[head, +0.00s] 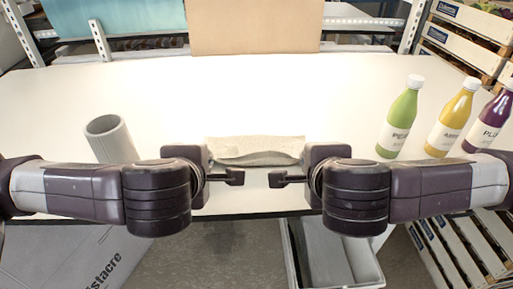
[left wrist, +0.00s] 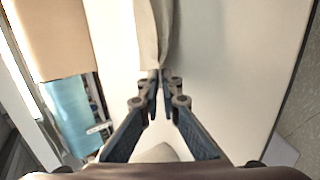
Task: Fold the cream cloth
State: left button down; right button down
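The cream cloth (head: 255,150) lies on the white table near its front edge. It looks like a narrow, layered strip with a wavy, slightly raised near side. My left gripper (head: 240,177) is just in front of the cloth's near side, left of its middle. In the left wrist view, the left fingertips (left wrist: 158,77) are close together with a thin gap, and the cloth (left wrist: 151,35) shows just beyond them. I see no cloth clearly between them. My right gripper (head: 274,179) faces the left one across a small gap, in front of the cloth. Its finger opening is too small to tell.
A grey cylinder (head: 109,139) stands behind my left arm. Green (head: 399,118), yellow (head: 453,118) and purple (head: 490,122) bottles stand at the right. A cardboard panel (head: 252,27) is at the back. A grey bin (head: 335,255) is below the front edge. The table behind the cloth is clear.

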pick_arm(q)
jog(key=shift+w, duration=0.1)
jog(key=c, duration=1.9)
grip_release()
pick_arm(e)
jog(key=c, duration=1.9)
grip_release()
jog(key=shift+w, duration=0.1)
pick_arm(q)
jog(key=shift+r, duration=0.1)
